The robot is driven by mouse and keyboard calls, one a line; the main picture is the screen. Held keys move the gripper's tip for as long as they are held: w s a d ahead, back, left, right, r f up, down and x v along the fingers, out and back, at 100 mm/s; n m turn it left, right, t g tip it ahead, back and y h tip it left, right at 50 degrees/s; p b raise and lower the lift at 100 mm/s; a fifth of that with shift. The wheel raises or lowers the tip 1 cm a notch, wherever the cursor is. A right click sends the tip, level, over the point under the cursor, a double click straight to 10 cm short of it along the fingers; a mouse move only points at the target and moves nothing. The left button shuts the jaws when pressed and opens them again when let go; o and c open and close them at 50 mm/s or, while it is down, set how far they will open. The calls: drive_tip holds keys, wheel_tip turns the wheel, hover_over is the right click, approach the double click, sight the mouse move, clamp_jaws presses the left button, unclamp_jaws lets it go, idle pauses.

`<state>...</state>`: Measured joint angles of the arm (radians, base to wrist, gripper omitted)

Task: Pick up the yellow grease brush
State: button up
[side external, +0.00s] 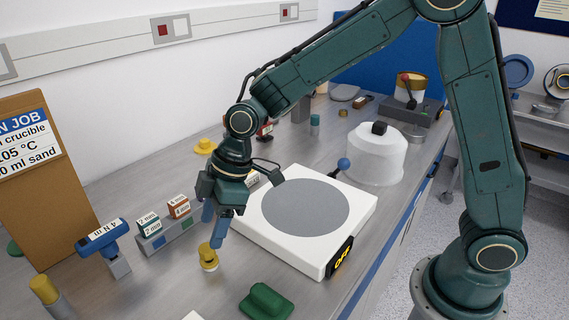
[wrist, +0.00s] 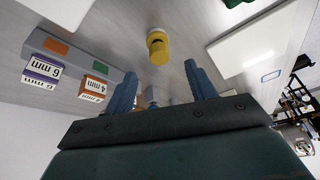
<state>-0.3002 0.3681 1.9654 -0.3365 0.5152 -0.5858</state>
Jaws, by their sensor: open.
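A small yellow object (side external: 208,257) with a pale lower part, which looks like the grease brush, stands upright on the bench, left of the white plate unit. It also shows in the wrist view (wrist: 158,47), at top centre, beyond my fingertips and roughly in line with the gap between them. My gripper (side external: 215,238) points down just above it, with its blue fingers apart and nothing between them. The fingers also show in the wrist view (wrist: 161,80). In the side view the fingertips are close to the yellow top; I cannot tell if they touch it.
A white unit with a grey disc (side external: 305,207) stands close on the right. A rack of labelled blocks (side external: 165,232) and a blue 4 N m tool (side external: 103,237) stand left. A green block (side external: 266,301) lies in front. Another yellow-topped piece (side external: 43,289) is far left.

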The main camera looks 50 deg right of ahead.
sight(206, 247)
drive_tip(key=shift+x, duration=1.65)
drive_tip(key=shift+f, duration=0.1)
drive_tip(key=shift+x, duration=2.5)
drive_tip(key=shift+d, duration=0.1)
drive_tip(key=shift+c, duration=0.5)
drive_tip(key=c, duration=1)
